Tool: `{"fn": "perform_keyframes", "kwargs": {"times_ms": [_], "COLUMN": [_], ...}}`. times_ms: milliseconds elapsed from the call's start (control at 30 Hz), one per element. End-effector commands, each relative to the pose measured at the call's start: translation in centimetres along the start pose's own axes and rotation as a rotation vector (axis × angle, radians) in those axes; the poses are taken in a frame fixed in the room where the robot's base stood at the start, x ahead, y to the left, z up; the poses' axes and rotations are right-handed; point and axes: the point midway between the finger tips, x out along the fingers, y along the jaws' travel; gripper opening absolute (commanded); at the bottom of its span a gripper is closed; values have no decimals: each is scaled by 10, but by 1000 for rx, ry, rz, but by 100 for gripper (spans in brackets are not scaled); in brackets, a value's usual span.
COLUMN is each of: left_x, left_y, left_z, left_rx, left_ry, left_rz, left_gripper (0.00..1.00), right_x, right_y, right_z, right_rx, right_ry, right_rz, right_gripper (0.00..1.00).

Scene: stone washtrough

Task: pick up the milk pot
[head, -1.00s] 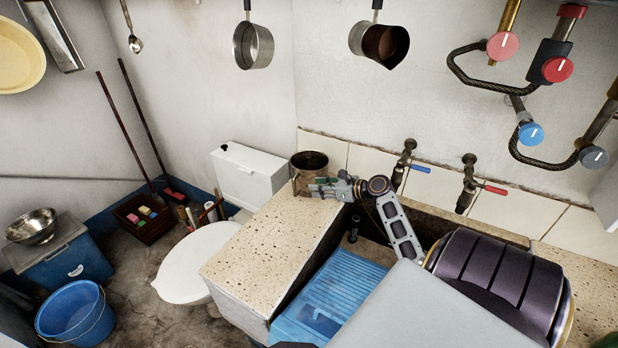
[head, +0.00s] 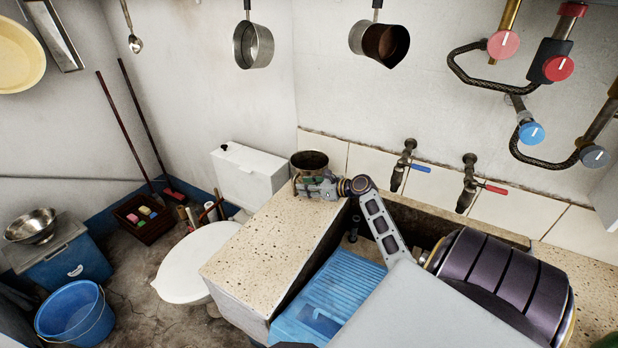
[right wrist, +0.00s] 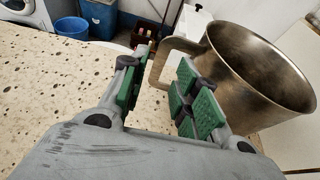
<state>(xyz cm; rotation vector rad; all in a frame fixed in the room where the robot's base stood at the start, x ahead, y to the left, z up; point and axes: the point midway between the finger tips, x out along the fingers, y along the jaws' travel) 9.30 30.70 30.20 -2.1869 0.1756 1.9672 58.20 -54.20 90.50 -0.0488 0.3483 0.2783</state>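The milk pot (head: 311,163) is a dull metal pot with an open top. It stands at the back corner of the speckled stone counter, against the wall. In the right wrist view the pot (right wrist: 250,75) fills the upper right, and its flat loop handle (right wrist: 157,72) points toward the left. My right gripper (head: 303,185) is at the near side of the pot. In the right wrist view its green-padded fingers (right wrist: 162,66) are apart, one on each side of the handle, with a gap visible on the left. My left gripper is not in view.
The speckled counter (head: 262,247) is clear in front of the pot. A trough with a blue washboard (head: 335,292) lies to the right, below two taps (head: 405,162). Two pans (head: 253,47) hang on the wall. A white toilet (head: 190,265) stands to the left.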

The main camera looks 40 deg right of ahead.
Motion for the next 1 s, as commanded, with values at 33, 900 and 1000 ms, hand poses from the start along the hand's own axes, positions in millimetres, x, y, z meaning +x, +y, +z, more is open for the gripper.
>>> {"fn": "perform_keyframes", "kwargs": {"times_ms": [33,900,1000], "left_x": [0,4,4], "left_y": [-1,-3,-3], "left_z": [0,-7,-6], "left_rx": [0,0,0], "left_ry": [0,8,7], "left_rz": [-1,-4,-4], "left_gripper": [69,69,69], "right_x": [1,60,60], "right_y": [0,0,0], "right_z": [0,0,0], "right_rx": [0,0,0], "right_ry": [0,1,0], "right_rz": [0,0,0], "right_gripper": [30,30,30]}}
